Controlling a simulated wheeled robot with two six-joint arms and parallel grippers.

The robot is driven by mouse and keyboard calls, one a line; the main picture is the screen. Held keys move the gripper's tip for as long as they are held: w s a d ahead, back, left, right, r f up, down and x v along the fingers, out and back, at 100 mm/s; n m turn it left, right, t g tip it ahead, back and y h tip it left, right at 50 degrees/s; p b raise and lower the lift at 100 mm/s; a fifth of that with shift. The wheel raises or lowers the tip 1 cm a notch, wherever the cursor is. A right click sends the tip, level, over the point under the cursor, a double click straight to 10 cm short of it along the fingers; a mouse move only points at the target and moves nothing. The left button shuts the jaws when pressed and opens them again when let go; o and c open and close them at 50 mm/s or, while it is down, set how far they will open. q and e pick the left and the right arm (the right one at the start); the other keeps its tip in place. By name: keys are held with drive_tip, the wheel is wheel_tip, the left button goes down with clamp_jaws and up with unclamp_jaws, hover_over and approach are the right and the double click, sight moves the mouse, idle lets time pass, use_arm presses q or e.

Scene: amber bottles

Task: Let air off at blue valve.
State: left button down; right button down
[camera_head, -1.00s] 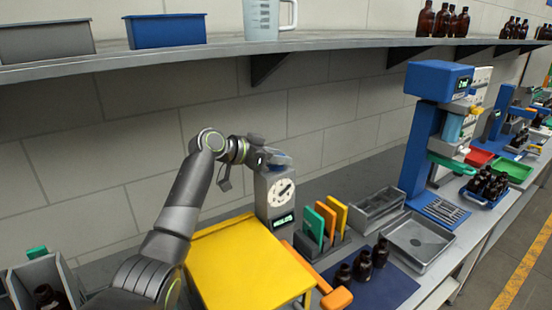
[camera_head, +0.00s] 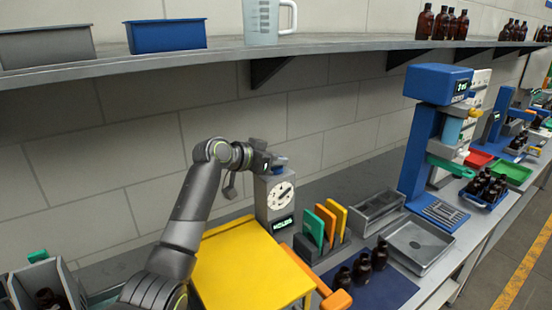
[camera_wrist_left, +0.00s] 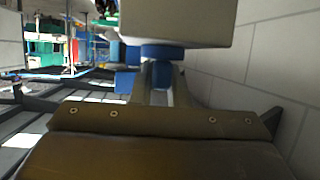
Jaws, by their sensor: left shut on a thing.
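The grey gauge box (camera_head: 277,197) has a round white dial and a green-lit display, and stands at the back of the yellow platform. The blue valve (camera_head: 280,161) is on top of the box, partly hidden by my gripper. My left gripper (camera_head: 270,162) is at the top of the box, shut on the blue valve. In the left wrist view, the blue valve (camera_wrist_left: 162,53) lies against the pale box body (camera_wrist_left: 180,22), with blue parts between and beside my fingers (camera_wrist_left: 163,90). My right gripper is out of view.
The yellow platform (camera_head: 245,265) lies in front of the box. Coloured plates (camera_head: 325,222) in a rack and metal trays (camera_head: 418,243) stand to the right, with amber bottles (camera_head: 362,268) on a blue mat. A shelf (camera_head: 200,55) runs overhead along the wall.

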use_arm(q)
drive_tip(key=n+t+y+p, duration=0.2)
drive_tip(key=n+t+y, duration=0.1)
drive_tip(key=n+y, duration=0.2)
drive_tip(key=shift+d+r+p, duration=0.1)
drive_tip(key=shift+p, duration=0.25)
drive_tip(key=n+t+y, duration=0.1)
drive_tip(key=n+y, duration=0.1)
drive_tip(key=shift+n+y+p, duration=0.3)
drive_tip(key=shift+y, duration=0.1)
drive_tip(key=n+y, duration=0.1)
drive_tip(key=n+y+b, duration=0.1)
drive_tip(key=y, duration=0.1)
drive_tip(key=shift+f+n, duration=0.25)
drive_tip(key=shift+n, duration=0.05)
drive_tip(key=shift+n+g+y+b, duration=0.7)
drive_tip(key=shift+n+y+b, duration=1.3)
drive_tip(key=shift+n+y, duration=0.65)
drive_tip(key=shift+y, duration=0.25)
drive_tip(key=c, duration=1.4)
unclamp_jaws()
drive_tip(key=shift+r, duration=0.1)
drive_tip(key=shift+r, duration=0.1)
